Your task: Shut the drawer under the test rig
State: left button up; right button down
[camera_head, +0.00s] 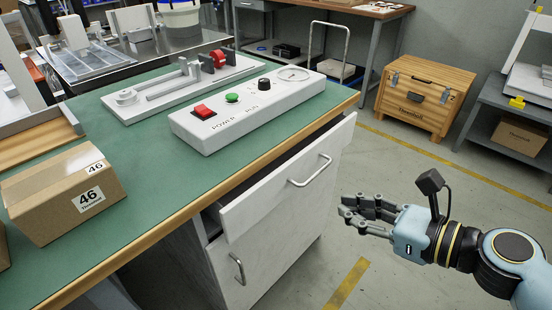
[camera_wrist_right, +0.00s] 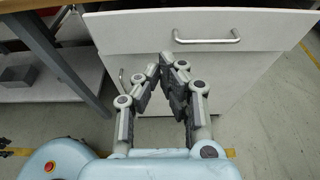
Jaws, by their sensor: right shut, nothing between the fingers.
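The drawer (camera_head: 272,190) under the green bench top is pulled partly out, with a dark gap above its white front. Its silver bar handle (camera_head: 311,172) faces my right gripper (camera_head: 352,211), which hovers in the air to the right, apart from it. In the right wrist view the drawer front (camera_wrist_right: 260,22) and handle (camera_wrist_right: 206,40) lie beyond the fingertips (camera_wrist_right: 168,62), which meet with nothing between them. The test rig, a white control box (camera_head: 240,110) with a red switch, green button and dial, stands on the bench above. My left gripper is not in view.
A lower cabinet door (camera_head: 225,270) with its own handle sits below the drawer. A cardboard box (camera_head: 62,190) marked 46 is on the bench's left. A wooden crate (camera_head: 422,98) stands on the floor behind. The floor around my right gripper is clear.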

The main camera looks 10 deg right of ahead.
jog(key=b, duration=0.1)
send_near(279, 176)
jog(key=w+a+f, duration=0.1)
jog(key=w, duration=0.1)
jog(key=w+a+f, duration=0.1)
jog(key=a+f, duration=0.1)
jog(key=shift+w+f, duration=0.2)
jog(key=shift+w, duration=0.2)
jog(key=shift+w+a, duration=0.45)
jog(key=shift+w, duration=0.1)
jog(key=shift+w+a, duration=0.1)
jog(key=w+a, duration=0.2)
jog(key=w, duration=0.1)
jog(key=shift+w+a+b, duration=0.2)
jog(key=shift+a+b, duration=0.05)
jog(key=shift+b, duration=0.1)
